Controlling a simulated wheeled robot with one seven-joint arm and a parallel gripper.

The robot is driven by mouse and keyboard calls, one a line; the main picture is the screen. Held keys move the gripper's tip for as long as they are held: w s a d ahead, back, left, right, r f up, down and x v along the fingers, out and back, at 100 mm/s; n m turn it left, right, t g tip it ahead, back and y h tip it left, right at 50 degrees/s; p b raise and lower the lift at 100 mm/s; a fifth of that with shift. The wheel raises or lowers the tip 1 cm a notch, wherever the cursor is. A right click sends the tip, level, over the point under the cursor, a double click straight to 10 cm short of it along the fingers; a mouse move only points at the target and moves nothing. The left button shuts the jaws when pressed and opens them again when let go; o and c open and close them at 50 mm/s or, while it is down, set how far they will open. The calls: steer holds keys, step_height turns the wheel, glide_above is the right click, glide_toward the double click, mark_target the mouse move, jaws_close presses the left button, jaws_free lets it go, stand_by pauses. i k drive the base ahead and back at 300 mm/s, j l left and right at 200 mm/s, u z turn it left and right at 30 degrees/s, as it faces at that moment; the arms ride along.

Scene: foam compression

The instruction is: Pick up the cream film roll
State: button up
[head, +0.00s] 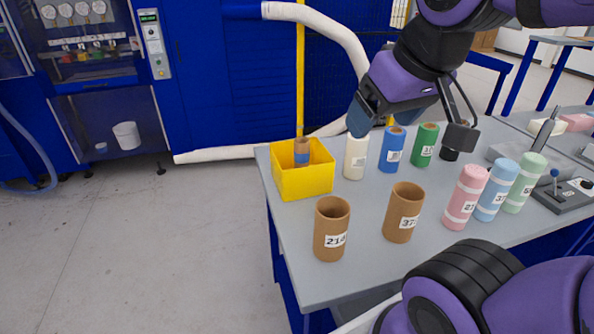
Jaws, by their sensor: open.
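The cream film roll (355,158) stands upright on the grey table, just right of the yellow bin. My gripper (362,118) is above it, coming in from the upper right, and its near finger overlaps the roll's top in the picture. The gripper is open. The roll's upper end is partly hidden by the finger, and I cannot tell whether they touch. A blue roll (392,150) and a green roll (425,146) stand to the right of the cream one.
The yellow bin (303,180) holds a brown and blue roll (302,150). Brown tubes (332,228) (403,212) stand at the table's front. Pink (464,198), light blue (496,190) and light green (525,183) rolls stand at right. Bare table (368,262) lies between the front tubes.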

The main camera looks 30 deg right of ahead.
mark_target(355, 150)
steer(key=k+j, duration=0.1)
steer(key=k+j+z, duration=0.15)
steer(key=k+z, duration=0.2)
steer(key=k+j+z, duration=0.1)
steer(key=k+z, duration=0.2)
steer(key=z, duration=1.25)
